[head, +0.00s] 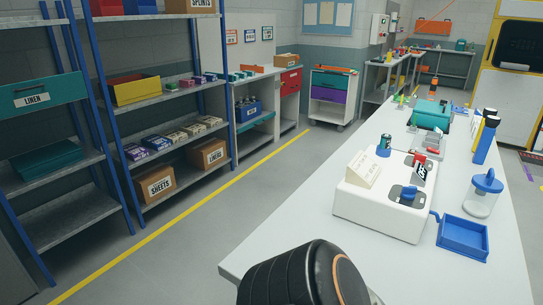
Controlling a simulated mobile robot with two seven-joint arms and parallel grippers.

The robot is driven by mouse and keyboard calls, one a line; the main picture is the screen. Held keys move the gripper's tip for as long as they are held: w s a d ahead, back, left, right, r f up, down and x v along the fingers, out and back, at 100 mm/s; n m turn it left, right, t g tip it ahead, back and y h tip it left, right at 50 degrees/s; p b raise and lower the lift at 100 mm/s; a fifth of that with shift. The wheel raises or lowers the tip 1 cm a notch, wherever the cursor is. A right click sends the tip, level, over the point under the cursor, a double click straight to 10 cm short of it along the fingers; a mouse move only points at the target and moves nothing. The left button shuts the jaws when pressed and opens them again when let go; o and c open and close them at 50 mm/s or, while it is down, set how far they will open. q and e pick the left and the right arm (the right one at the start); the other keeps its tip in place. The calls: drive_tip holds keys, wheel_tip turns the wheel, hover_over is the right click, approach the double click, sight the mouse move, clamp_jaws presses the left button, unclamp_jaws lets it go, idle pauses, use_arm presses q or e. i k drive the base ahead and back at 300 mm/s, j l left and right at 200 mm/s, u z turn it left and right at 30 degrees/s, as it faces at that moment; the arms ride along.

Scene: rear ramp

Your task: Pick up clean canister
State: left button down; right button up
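A clear canister (480,203) with a blue lid stands upright on the white table at the right, behind a blue tray. Its wall looks see-through, with no contents that I can make out. No label on it reads as clean from here. Neither of my grippers shows in the head view. A dark rounded part, which looks like one of my arm links, rises at the bottom middle over the near end of the table.
The long white table (290,235) bears a white device (375,215), an open blue tray (463,240), a teal can (384,145), blue bottles (484,142) and a teal machine (430,114). Shelves (55,160) stand at the left. The aisle floor between is clear.

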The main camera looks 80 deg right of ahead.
sight(484, 192)
drive_tip(key=z, duration=4.15)
drive_tip(key=l+z, duration=0.15)
drive_tip(key=z, duration=0.15)
drive_tip(key=l+z, duration=0.15)
drive_tip(key=z, duration=0.2)
drive_tip(key=i+l+z, duration=0.25)
drive_tip(key=l, duration=0.15)
drive_tip(key=i+l+z, duration=0.2)
drive_tip(key=l, duration=0.2)
drive_tip(key=i+l, duration=0.3)
drive_tip(key=i, duration=0.15)
drive_tip(key=i+l, duration=0.35)
drive_tip(key=i, duration=0.15)
drive_tip(key=i+u, duration=0.2)
drive_tip(key=u, duration=0.2)
drive_tip(key=i+u, duration=0.2)
drive_tip(key=u, duration=0.25)
drive_tip(key=i+l+u, duration=0.2)
drive_tip(key=u, duration=0.2)
